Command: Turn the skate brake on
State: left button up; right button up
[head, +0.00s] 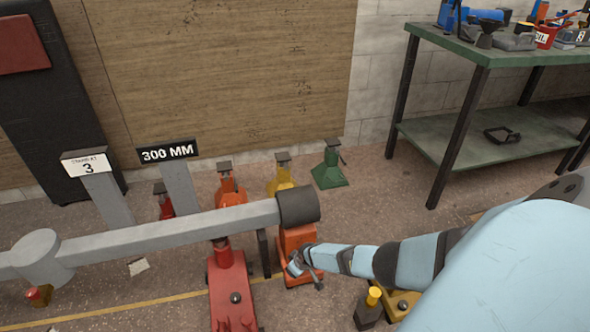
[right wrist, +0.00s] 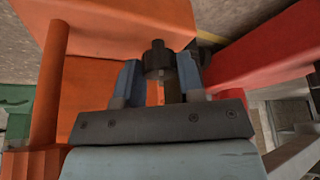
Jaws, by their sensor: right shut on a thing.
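An orange skate (head: 302,277) stands on the floor under the dark end of a grey beam (head: 170,232). My right gripper (head: 300,262) reaches its front from the right. In the right wrist view my right gripper (right wrist: 159,72) has its two blue fingers shut on a dark ridged knob (right wrist: 158,56) beside the orange body (right wrist: 90,90). The knob's lower part is hidden by the gripper. I cannot tell from these views which way the knob is set. My left gripper is not in view.
A red jack (head: 228,285) stands left of the orange skate, close under the beam. Yellow (head: 281,178), green (head: 330,168) and other stands line the wall behind. A green workbench (head: 450,150) stands at the right. A yellow-topped dark object (head: 370,305) is near my right arm.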

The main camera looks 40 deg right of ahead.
dwell(0.4)
jog(key=o, duration=0.9)
jog(key=shift+r, duration=0.2)
pick_arm(q)
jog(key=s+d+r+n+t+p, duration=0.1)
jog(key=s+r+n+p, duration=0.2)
jog(key=p, duration=0.8)
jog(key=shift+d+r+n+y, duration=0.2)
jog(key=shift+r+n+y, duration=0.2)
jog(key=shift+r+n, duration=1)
pick_arm(e)
jog(key=shift+v, duration=6.7)
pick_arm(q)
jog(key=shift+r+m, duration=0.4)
pick_arm(e)
jog(key=shift+s, duration=0.1)
